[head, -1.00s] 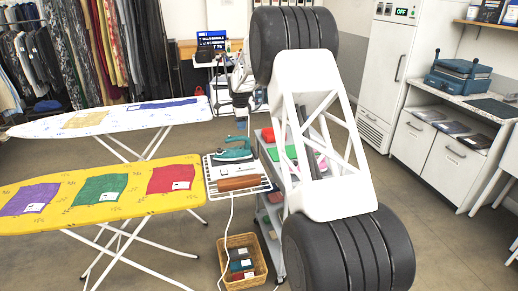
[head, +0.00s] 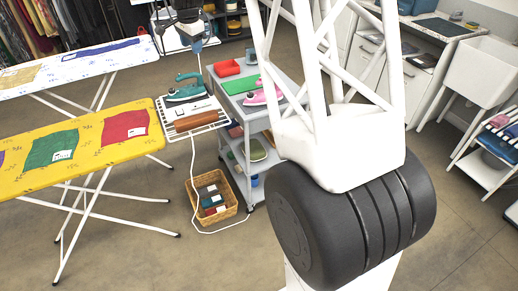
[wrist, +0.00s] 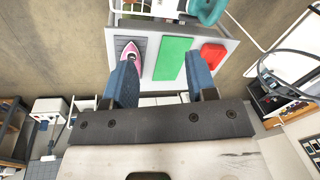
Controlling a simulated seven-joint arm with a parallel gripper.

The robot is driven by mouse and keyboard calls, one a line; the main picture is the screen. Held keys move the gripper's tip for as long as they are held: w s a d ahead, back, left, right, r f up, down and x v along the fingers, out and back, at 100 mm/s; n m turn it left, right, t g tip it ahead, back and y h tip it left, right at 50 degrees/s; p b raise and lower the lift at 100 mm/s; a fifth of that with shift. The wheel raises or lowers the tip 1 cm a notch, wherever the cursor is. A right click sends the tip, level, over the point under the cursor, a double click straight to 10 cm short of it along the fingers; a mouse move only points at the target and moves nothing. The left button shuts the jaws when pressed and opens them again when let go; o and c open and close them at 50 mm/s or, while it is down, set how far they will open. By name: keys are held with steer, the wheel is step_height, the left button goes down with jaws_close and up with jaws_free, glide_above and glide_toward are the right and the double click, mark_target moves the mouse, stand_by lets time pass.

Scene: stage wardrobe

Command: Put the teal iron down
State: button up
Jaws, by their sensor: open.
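The teal iron (head: 186,90) rests on the white wire rack (head: 214,125) at the right end of the yellow ironing board. My gripper (head: 197,46) is above the iron and apart from it in the head view. In the wrist view my gripper (wrist: 161,78) has its two blue fingers wide apart with nothing between them. Part of the teal iron (wrist: 207,9) shows at the top edge of the wrist view, beyond the fingers. Its lower part is cut off there.
A brown roll (head: 195,121) lies on the rack before the iron. A grey cart (head: 235,100) stands right, bearing a pink iron (head: 262,96), a green mat (head: 245,82) and a red tray (head: 227,68). A wicker basket (head: 229,209) is on the floor below. The yellow board (head: 150,147) is left.

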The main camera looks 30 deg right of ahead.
steer(key=s+a+r+n, duration=0.1)
steer(key=s+r+n, duration=0.25)
steer(key=s, duration=1.15)
steer(key=s+r+n, duration=0.3)
steer(key=s+r, duration=0.1)
steer(key=s, duration=1.1)
steer(key=s+f+n, duration=0.3)
steer(key=s, duration=1)
steer(key=s+a+f+n, duration=0.1)
steer(key=s+f+n, duration=0.3)
steer(key=s, duration=1)
steer(key=shift+o, duration=0.5)
steer(key=shift+s, duration=0.1)
